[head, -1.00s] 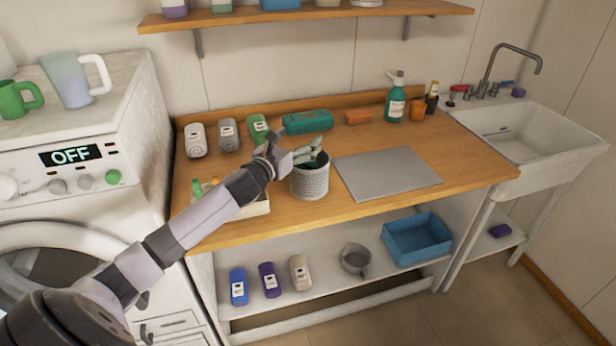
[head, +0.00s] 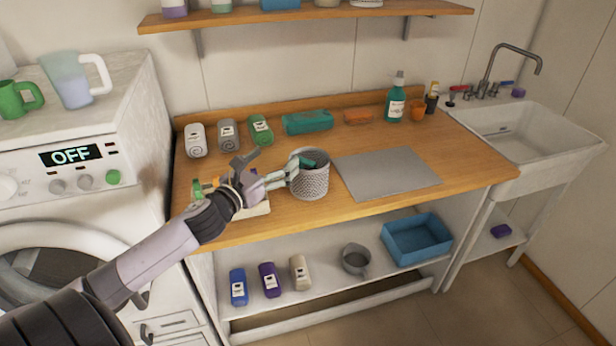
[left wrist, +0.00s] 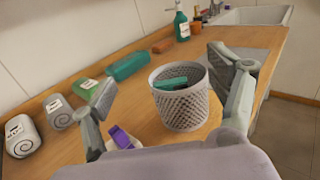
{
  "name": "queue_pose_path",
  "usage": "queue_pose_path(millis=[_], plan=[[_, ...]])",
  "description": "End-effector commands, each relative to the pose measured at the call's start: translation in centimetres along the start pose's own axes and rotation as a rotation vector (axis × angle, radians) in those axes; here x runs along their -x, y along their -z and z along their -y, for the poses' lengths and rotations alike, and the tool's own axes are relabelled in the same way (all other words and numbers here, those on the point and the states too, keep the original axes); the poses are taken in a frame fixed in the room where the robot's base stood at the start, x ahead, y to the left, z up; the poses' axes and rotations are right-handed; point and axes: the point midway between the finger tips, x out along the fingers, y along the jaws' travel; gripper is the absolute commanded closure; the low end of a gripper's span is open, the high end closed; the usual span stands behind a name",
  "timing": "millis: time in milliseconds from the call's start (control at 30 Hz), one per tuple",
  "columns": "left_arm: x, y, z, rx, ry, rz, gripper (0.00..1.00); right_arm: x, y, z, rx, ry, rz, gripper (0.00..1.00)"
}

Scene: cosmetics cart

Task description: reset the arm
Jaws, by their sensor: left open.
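My left gripper (head: 268,172) is open and empty, just left of a grey mesh basket (head: 312,182) on the wooden counter. In the left wrist view the two fingers of the left gripper (left wrist: 165,95) stand wide apart, with the basket (left wrist: 178,107) showing between and beyond them. A dark teal item (left wrist: 172,84) lies inside the basket. My right gripper is in neither view.
A low white tray (head: 257,209) with small items sits under my left gripper, partly hidden. Rolled towels, a teal case (head: 307,122) and a pump bottle (head: 395,100) stand at the back. A flat grey mat (head: 388,172) lies right of the basket.

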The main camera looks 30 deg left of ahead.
Motion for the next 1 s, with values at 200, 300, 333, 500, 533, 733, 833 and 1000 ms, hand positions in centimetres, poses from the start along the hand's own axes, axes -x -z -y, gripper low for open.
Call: queue_pose_path(millis=[200,300,333,500,533,733,833,1000], plan=[[1.1,0.0,0.0,0.0,0.0,0.0,0.19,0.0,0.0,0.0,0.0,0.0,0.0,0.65],[1.2,0.0,0.0,0.0,0.001,0.0,0.19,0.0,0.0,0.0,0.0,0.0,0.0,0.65],[1.2,0.0,0.0,0.0,0.001,0.0,0.19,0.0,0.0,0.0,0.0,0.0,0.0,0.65],[1.2,-0.1,0.0,0.0,0.001,0.001,0.19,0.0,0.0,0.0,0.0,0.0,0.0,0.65],[1.2,-0.1,0.0,0.0,0.001,0.001,0.19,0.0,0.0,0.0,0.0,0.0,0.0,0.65],[1.4,0.4,0.1,0.03,-0.008,-0.008,0.19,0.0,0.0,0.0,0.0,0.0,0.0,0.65],[2.1,2.2,0.4,0.181,-0.052,-0.047,0.19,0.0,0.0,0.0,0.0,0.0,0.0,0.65],[5.7,8.5,2.3,0.721,-0.245,-0.172,0.19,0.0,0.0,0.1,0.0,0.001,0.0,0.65]])
